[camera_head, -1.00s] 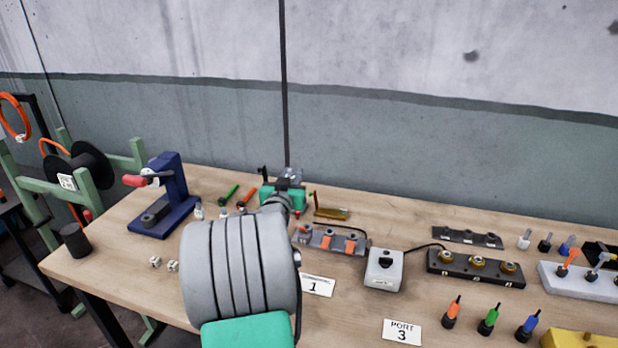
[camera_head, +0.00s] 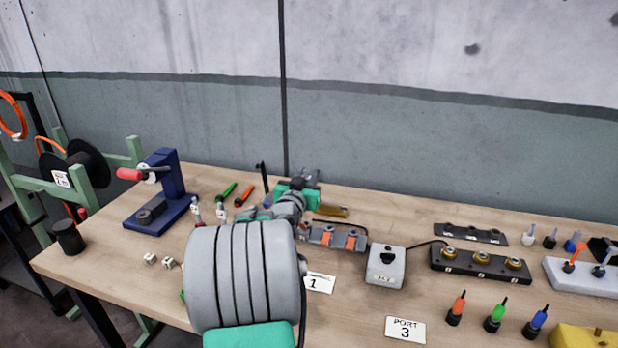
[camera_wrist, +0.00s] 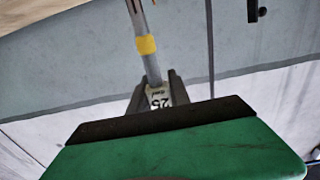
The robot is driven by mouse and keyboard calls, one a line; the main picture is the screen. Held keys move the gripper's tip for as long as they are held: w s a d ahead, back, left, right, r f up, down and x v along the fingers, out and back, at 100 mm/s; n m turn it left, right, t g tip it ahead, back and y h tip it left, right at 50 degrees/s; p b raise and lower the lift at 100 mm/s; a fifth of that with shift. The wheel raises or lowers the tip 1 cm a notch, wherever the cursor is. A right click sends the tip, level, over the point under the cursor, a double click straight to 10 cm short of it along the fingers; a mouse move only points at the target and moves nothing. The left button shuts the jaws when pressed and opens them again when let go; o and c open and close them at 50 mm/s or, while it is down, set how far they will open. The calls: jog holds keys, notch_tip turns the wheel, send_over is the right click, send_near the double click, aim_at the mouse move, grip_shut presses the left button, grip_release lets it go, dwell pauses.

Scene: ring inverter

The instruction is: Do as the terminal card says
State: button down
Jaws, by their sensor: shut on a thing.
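My gripper (camera_head: 308,177) is at the back of the bench, above and behind a grey block with orange levers (camera_head: 335,238). In the wrist view its dark fingers are shut on a small piece with a white label reading 25 (camera_wrist: 158,98). A grey rod with a yellow band (camera_wrist: 146,45) extends from that piece. The held piece is not clear in the head view. A card reading 1 (camera_head: 318,283) lies in front of the block, its upper word too small to read. A PORT 3 card (camera_head: 405,330) lies further right.
A blue press with a red handle (camera_head: 160,190) stands at left. A grey switch box (camera_head: 386,265) stands beside a dark strip with brass-coloured sockets (camera_head: 480,264). Orange, green and blue plugs (camera_head: 495,317) stand at front right. Two small white cubes (camera_head: 150,259) lie at front left.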

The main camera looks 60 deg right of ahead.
notch_tip(320, 180, down, 3)
jog(key=shift+f+b, duration=0.1)
jog(key=shift+b, duration=1.15)
jog(key=shift+b, duration=1.25)
jog(key=shift+f+b, duration=2)
jog(key=shift+b, duration=0.3)
jog(key=c, duration=1.1)
grip_release()
jog(key=s+a+r, duration=0.2)
jog(key=a+r, duration=0.2)
jog(key=s+a+r, duration=0.2)
jog(key=a+r, duration=0.2)
jog(key=s+a+r, duration=0.2)
jog(key=a+r, duration=0.2)
jog(key=r, duration=0.1)
jog(key=shift+s+a, duration=0.1)
jog(key=shift+a, duration=0.2)
